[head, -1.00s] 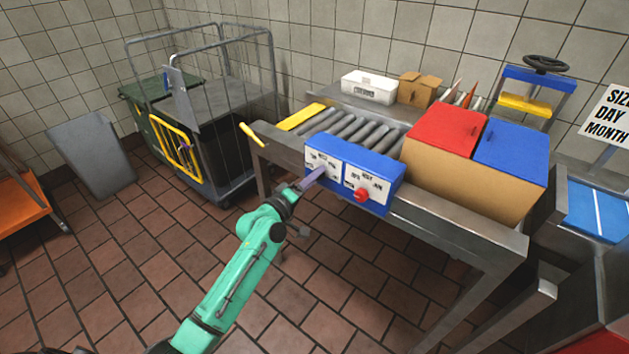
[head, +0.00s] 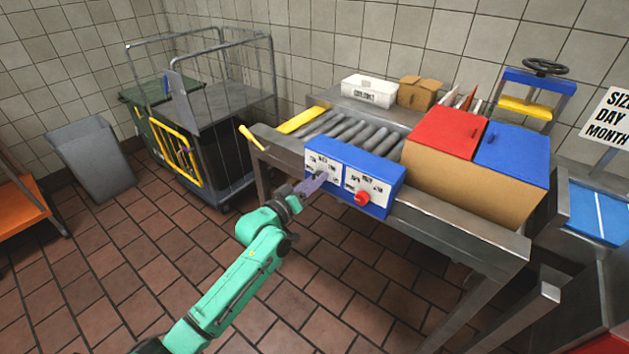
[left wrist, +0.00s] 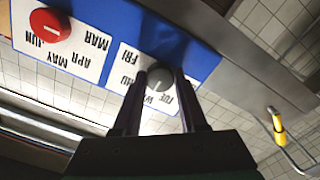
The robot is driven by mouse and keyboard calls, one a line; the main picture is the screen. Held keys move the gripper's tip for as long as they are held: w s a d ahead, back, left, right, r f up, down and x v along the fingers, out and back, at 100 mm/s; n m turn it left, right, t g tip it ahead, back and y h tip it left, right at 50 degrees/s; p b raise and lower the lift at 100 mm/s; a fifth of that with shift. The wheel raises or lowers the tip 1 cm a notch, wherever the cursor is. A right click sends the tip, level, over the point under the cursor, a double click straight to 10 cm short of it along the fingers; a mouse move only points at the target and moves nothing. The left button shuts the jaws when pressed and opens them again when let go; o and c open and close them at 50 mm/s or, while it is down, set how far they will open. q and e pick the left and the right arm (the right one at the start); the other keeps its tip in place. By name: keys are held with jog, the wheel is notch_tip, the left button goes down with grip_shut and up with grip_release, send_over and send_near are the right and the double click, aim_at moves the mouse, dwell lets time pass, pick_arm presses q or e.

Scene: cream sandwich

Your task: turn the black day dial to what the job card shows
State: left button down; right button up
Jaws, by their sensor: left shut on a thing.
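The black day dial (left wrist: 160,76) shows as a dark grey round knob in the left wrist view, on a white day plate (left wrist: 128,62) seen upside down. FRI and TUE can be read there; the labels between are partly covered by a finger. My left gripper (left wrist: 163,84) is shut on the dial, one finger at each side. In the head view my left gripper (head: 318,183) is at the blue box (head: 352,158) and hides the dial. I cannot tell which day the dial points to. A white sign (head: 612,117) reads SIZE, DAY, MONTH, cut off at the right edge. My right gripper is not in view.
A red month knob (head: 362,198) sits right of the day plate. The blue box is on the front of a metal roller table (head: 465,222). Cartons with a red lid (head: 446,132) and a blue lid (head: 515,150) stand to the right. A wire cart (head: 225,105) stands left.

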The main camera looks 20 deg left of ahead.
pick_arm(q)
jog(key=shift+c, duration=2.2)
grip_release()
jog(key=shift+s, duration=0.1)
jog(key=v, duration=1.4)
jog(key=shift+s, duration=0.2)
jog(key=shift+a, duration=0.1)
